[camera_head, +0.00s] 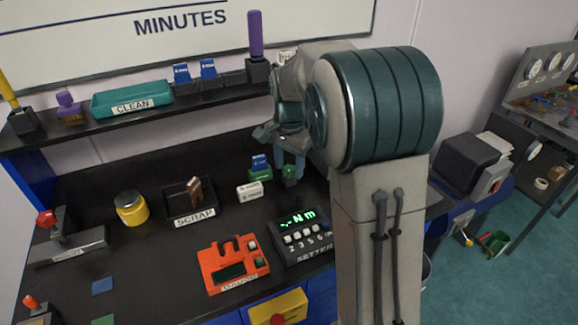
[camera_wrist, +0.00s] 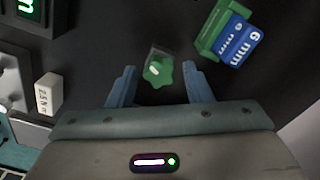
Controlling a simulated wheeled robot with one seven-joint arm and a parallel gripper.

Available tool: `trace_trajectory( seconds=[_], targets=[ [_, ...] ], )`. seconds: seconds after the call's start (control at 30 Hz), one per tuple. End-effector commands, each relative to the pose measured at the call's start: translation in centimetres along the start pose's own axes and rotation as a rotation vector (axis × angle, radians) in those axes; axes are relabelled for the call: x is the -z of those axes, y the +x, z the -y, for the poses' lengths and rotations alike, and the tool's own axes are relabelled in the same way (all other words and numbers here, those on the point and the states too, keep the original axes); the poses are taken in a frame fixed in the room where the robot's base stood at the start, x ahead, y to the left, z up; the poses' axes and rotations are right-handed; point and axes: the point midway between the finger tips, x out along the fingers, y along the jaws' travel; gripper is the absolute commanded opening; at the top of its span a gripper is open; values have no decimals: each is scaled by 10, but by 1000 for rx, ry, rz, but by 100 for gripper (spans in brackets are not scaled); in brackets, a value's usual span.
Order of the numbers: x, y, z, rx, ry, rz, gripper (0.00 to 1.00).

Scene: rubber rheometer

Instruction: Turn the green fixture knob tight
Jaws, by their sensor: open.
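The green fixture knob (camera_wrist: 158,71) is a lobed green knob on a small dark block. It sits in the wrist view between and just beyond my gripper's fingertips. In the head view the knob (camera_head: 289,171) shows near the back of the black bench, partly behind my blue fingers. My gripper (camera_wrist: 160,84) is open, with one blue finger on each side of the knob. A gap shows between each finger and the knob. My gripper (camera_head: 289,165) points downward over the bench in the head view.
A white block (camera_head: 250,191), the setter box (camera_head: 303,250), the orange gauge (camera_head: 237,280), the scrap tray (camera_head: 183,211) and a yellow jar (camera_head: 131,208) stand nearby. A shelf (camera_head: 150,118) runs behind.

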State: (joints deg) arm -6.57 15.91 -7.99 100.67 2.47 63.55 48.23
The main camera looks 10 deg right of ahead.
Motion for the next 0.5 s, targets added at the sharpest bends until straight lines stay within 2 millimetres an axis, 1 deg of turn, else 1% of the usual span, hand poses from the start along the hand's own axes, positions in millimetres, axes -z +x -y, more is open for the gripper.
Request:
trace_trajectory(
  seconds=[0.17, 0.4, 0.5],
  targets=[
    [0, 0, 0, -1, -26, 0, 46],
    [0, 0, 0, -1, -284, 0, 46],
    [0, 0, 0, -1, -364, 0, 46]
  ],
)
